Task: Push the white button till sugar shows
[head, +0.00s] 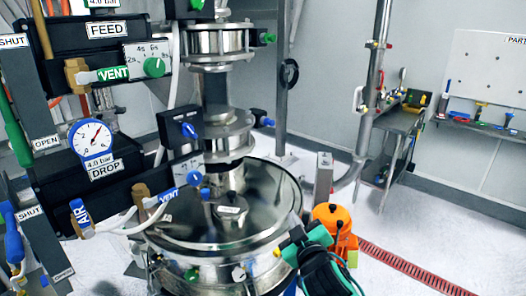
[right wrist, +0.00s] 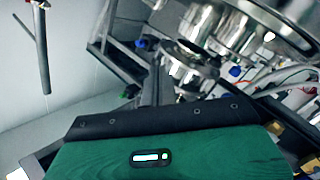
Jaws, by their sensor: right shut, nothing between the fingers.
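The steel sifter (head: 165,235) stands at the lower middle of the head view, with a wide round shiny lid. A small white button (head: 239,272) shows low on its front, with a green one to its left and a yellow one to its right. My right gripper (head: 290,246) is shut and empty at the sifter's right front rim, to the right of the white button and apart from it. In the right wrist view my green and black gripper housing fills the bottom, and the fingertips are hidden. No sugar can be made out. My left gripper is out of view.
An orange container (head: 335,222) stands close behind my right gripper. A gauge (head: 92,138) and labelled valve panels stand at the left. A red floor grating (head: 420,272) runs at the right. A steel side table (head: 393,125) stands farther back.

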